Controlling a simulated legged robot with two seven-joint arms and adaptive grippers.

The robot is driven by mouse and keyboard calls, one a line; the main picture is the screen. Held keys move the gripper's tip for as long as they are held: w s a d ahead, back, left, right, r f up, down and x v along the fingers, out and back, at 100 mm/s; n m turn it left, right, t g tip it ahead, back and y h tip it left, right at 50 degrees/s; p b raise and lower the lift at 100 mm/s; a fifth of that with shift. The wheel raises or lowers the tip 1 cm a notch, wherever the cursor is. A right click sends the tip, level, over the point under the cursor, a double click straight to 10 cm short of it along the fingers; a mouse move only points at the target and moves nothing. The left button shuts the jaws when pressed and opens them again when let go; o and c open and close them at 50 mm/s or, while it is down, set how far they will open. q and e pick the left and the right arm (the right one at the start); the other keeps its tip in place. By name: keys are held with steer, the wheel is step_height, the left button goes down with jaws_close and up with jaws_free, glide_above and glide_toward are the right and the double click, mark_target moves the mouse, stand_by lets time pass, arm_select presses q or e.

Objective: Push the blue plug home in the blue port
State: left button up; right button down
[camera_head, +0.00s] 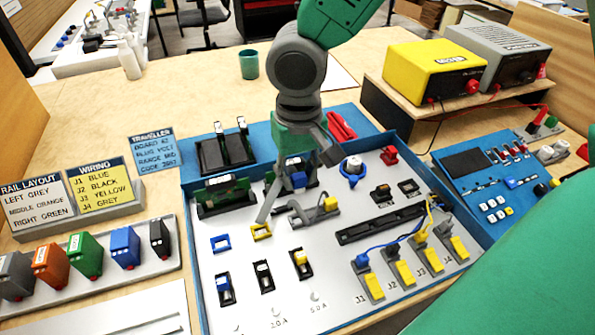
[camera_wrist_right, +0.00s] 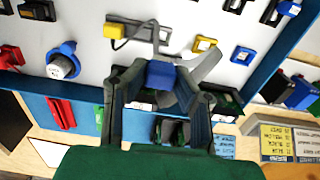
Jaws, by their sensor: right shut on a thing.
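My right gripper (camera_head: 297,178) comes down from the top over the grey board (camera_head: 325,262) of the analyser. It is shut on a small blue plug (camera_head: 299,180), which also shows between the fingertips in the right wrist view (camera_wrist_right: 161,74). The plug appears above the board; the fingers hide its lower end. An empty blue square frame (camera_head: 220,242), which looks like the blue port, lies on the board to the lower left of the gripper. It also shows in the right wrist view (camera_wrist_right: 242,55), apart from the plug. My left gripper is not in view.
A yellow plug (camera_head: 330,204) on a grey lead lies close to the fingers. A yellow frame (camera_head: 261,231) is beside the blue one. Green circuit cards (camera_head: 227,193) stand at the board's back left. A blue round knob (camera_head: 352,170) stands right of the gripper.

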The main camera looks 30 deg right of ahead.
steer(key=shift+a, duration=0.1)
steer(key=shift+w+a+f, duration=0.65)
steer(key=shift+a+f, duration=0.15)
steer(key=shift+a, duration=1.8)
steer(key=shift+w+a+f, duration=0.6)
steer(key=shift+a+f, duration=0.15)
steer(key=shift+a, duration=1.8)
steer(key=shift+w+a+f, duration=0.65)
steer(key=shift+a+f, duration=0.15)
steer(key=shift+a, duration=1.8)
steer(key=shift+p, duration=0.4)
steer(key=shift+d, duration=0.1)
steer(key=shift+f+b, duration=0.7)
steer(key=shift+f, duration=0.7)
